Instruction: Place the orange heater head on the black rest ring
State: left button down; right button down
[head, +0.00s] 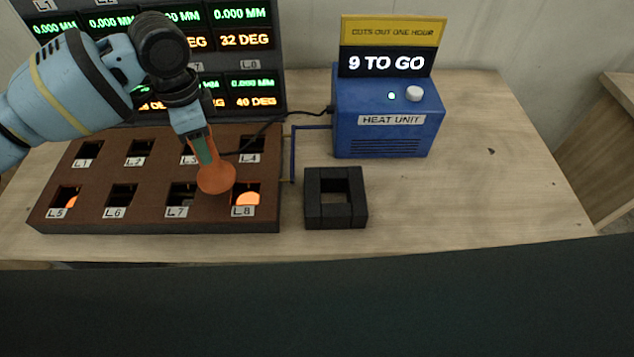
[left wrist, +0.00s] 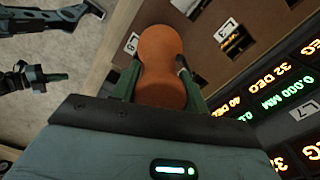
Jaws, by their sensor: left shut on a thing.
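The orange heater head (head: 215,178) is held by my left gripper (head: 206,150), above the brown block between the L7 and L8 openings. In the left wrist view the heater head (left wrist: 160,65) sits between the two green fingers of my left gripper (left wrist: 158,85). The black rest ring (head: 336,218) is a square frame with a square opening, lying on the table right of the brown block. The ring's opening looks empty. The heater head is left of the ring and apart from it. My right gripper does not show in the head view.
The brown block (head: 95,217) has several labelled openings; L5 and L8 glow orange. A blue heat unit (head: 388,125) with a "9 TO GO" sign (head: 386,63) stands behind the ring. A black cable and a blue bracket (head: 293,155) lie between block and unit. Table right of the ring is clear.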

pick_arm(q)
jog(key=n, duration=0.2)
jog(key=a+n, duration=0.1)
jog(key=n, duration=0.4)
jog(key=shift+s+a+r, duration=0.1)
jog(key=shift+a+r, duration=0.1)
jog(key=shift+a, duration=0.15)
jog(key=n, duration=0.3)
jog(key=a+n, duration=0.1)
jog(key=n, duration=0.2)
jog(key=shift+s+a+r+n, duration=0.1)
jog(key=shift+s+a+n, duration=0.1)
jog(key=shift+n, duration=0.2)
